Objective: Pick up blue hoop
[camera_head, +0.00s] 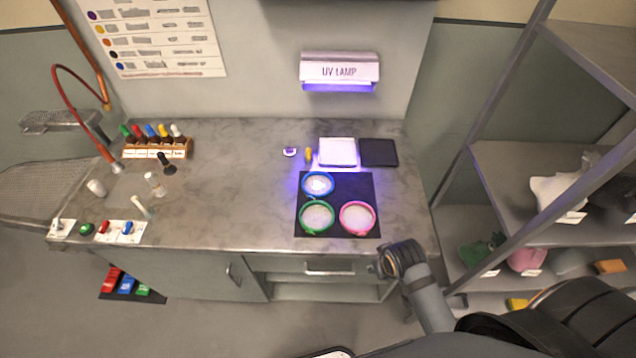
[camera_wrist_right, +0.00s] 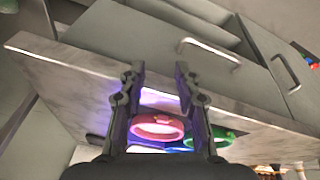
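The blue hoop (camera_head: 318,184) lies flat on a black mat (camera_head: 345,181) on the counter, with white material inside it. The green hoop (camera_head: 317,217) is just in front of it and the pink hoop (camera_head: 357,217) is to the front right. My right gripper (camera_head: 386,262) is at the counter's front edge, to the front right of the mat, apart from the hoops. In the right wrist view my right gripper (camera_wrist_right: 159,78) is open and empty. The pink hoop (camera_wrist_right: 158,128) shows between its fingers; the blue hoop is mostly hidden behind. My left gripper is not in view.
A UV lamp (camera_head: 339,72) on the wall lights the mat. A white pad (camera_head: 338,152) and a black pad (camera_head: 379,152) lie behind it. A bottle rack (camera_head: 157,148) and small items stand on the left. Metal shelving (camera_head: 540,190) is at right. The middle counter is clear.

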